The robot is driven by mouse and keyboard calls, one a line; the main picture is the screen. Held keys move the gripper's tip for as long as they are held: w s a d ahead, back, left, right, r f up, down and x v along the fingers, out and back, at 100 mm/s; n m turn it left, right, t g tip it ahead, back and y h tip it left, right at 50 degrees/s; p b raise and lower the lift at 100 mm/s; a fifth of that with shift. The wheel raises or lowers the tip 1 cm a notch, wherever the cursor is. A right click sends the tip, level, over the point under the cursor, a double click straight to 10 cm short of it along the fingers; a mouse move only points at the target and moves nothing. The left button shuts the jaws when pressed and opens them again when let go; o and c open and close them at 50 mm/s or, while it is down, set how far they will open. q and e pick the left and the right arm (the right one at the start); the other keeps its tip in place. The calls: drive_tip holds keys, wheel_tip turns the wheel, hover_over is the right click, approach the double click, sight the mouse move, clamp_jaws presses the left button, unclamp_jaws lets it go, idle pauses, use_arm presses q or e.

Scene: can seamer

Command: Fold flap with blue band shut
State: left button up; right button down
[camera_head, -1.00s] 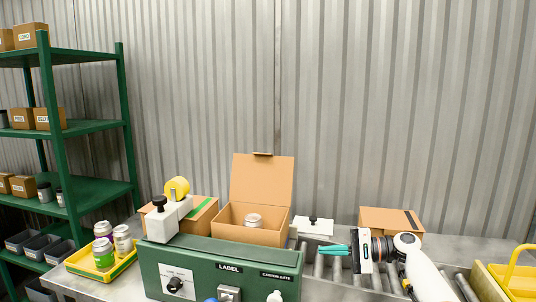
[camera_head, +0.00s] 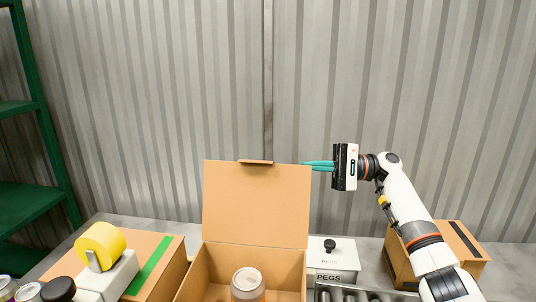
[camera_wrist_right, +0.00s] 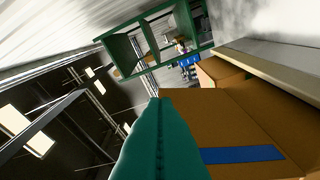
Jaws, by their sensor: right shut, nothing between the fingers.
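An open cardboard box (camera_head: 275,262) stands in the lower middle of the head view, its tall flap (camera_head: 256,205) raised upright. The head view shows the plain face of this flap. A blue band (camera_wrist_right: 242,155) lies across a brown cardboard panel (camera_wrist_right: 205,125) in the right wrist view; this appears to be the flap's other face. My right gripper (camera_head: 306,165) is shut and empty, its teal fingers pointing left with tips at the flap's upper right edge. Whether they touch it cannot be told. A can (camera_head: 248,283) sits in the box. My left gripper is not in view.
A closed box with a green band (camera_head: 150,265) and a yellow tape roll (camera_head: 101,246) stand to the left. A white PEGS box (camera_head: 333,259) is right of the open box. A box with a black band (camera_head: 463,240) stands behind my right arm.

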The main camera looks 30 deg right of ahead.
sight(271, 164)
drive_tip(key=a+r+p, duration=0.1)
drive_tip(key=a+p, duration=0.1)
drive_tip(key=a, duration=0.1)
drive_tip(key=a+r+p, duration=0.1)
drive_tip(key=a, duration=0.3)
drive_tip(key=a+p, duration=0.2)
drive_tip(key=a, duration=0.2)
drive_tip(key=shift+w+r+p, duration=0.3)
drive_tip(key=shift+w+r, duration=0.05)
drive_tip(key=shift+r, duration=0.05)
drive_tip(key=shift+s+a, duration=0.15)
drive_tip(key=shift+s, duration=0.1)
drive_tip(key=shift+w, duration=0.1)
drive_tip(key=shift+a, duration=0.1)
